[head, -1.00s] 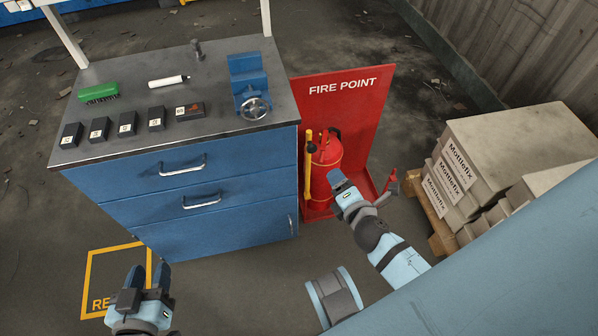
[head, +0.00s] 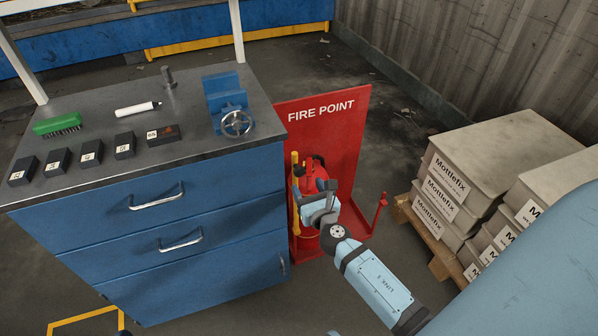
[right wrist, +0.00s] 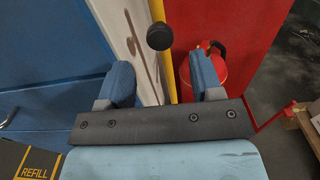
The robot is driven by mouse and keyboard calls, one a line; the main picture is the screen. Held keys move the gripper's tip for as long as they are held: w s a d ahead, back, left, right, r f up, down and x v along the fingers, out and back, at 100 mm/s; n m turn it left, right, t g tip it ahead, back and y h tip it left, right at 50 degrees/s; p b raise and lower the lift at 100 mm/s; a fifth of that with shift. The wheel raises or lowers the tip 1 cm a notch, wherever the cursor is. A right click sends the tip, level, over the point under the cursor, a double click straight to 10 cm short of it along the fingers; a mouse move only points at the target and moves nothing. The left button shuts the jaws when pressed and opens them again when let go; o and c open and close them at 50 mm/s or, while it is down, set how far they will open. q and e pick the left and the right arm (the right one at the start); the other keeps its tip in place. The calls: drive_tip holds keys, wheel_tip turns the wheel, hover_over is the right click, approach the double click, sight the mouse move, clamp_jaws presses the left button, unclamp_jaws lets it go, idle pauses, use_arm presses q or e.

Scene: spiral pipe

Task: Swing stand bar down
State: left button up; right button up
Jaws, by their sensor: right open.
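The yellow bar (head: 295,165) stands upright at the left side of the red fire point stand (head: 345,125). My right gripper (head: 308,192) is at the bar, in front of the red extinguisher (head: 318,168), and hides part of both. In the right wrist view, my right gripper (right wrist: 161,80) is open, with its blue fingers apart. The yellow bar (right wrist: 171,75) shows between and beyond the fingers, with a round black knob (right wrist: 159,36) in front of it. I cannot tell whether a finger touches the bar. My left gripper is not in view.
The blue cabinet (head: 190,205) stands close left of the stand; its top carries a vise (head: 228,100), a green brush (head: 57,124) and several dark blocks. A red post (head: 382,202) rises at the stand's right. Stacked Mottlefix boxes (head: 470,170) lie farther right.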

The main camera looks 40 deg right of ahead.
sight(300, 174)
drive_tip(key=x, duration=0.6)
drive_tip(key=shift+w+d, duration=0.15)
drive_tip(key=shift+w, duration=0.15)
